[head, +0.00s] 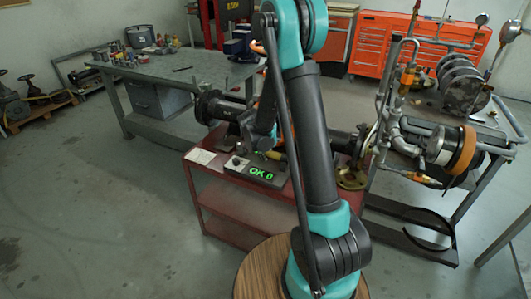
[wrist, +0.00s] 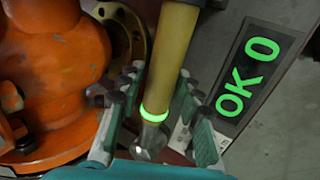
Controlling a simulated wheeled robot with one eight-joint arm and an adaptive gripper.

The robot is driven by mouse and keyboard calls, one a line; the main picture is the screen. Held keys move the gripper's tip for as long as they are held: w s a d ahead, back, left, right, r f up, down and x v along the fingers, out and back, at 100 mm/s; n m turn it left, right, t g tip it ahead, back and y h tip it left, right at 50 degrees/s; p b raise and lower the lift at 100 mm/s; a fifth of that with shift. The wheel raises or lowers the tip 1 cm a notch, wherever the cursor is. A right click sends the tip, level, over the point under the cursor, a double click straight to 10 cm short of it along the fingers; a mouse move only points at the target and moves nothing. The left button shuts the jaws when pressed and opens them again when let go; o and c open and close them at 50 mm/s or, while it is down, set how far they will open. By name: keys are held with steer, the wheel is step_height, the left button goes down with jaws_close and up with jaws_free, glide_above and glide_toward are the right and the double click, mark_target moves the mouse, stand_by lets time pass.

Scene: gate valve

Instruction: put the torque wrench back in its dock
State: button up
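The torque wrench (wrist: 172,62) shows in the wrist view as a yellow bar with a glowing green ring and a clear, rounded end. My gripper (wrist: 160,78) has its teal fingers on either side of the bar. A gap shows at the left finger, and I see no firm contact on both sides. In the head view my gripper (head: 266,146) is over the red cart, and a small yellow part of the wrench (head: 275,155) shows beside it. I cannot make out a dock with certainty; my arm hides part of the cart.
A display box (head: 256,171) reading "OK 0" stands on the red cart (head: 212,172); the display also shows in the wrist view (wrist: 246,76). An orange valve body (wrist: 50,60) is close at left. Pipework (head: 405,130) stands at right, a grey workbench (head: 165,68) behind.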

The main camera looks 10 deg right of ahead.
steer(key=shift+o, duration=1.2)
steer(key=v, duration=1.2)
steer(key=s+d+m+y, duration=0.1)
steer(key=s+d+m, duration=0.1)
steer(key=s, duration=0.6)
steer(key=s+d+f+m+y, duration=0.1)
steer(key=s+d+m, duration=0.2)
steer(key=s, duration=0.6)
steer(key=s+d+f+m+y, duration=0.1)
steer(key=s+d+m, duration=0.1)
steer(key=s+m, duration=0.3)
steer(key=s, duration=0.4)
steer(key=shift+d+f+m, duration=0.15)
steer(key=shift+f+m, duration=0.05)
steer(key=shift+m, duration=0.2)
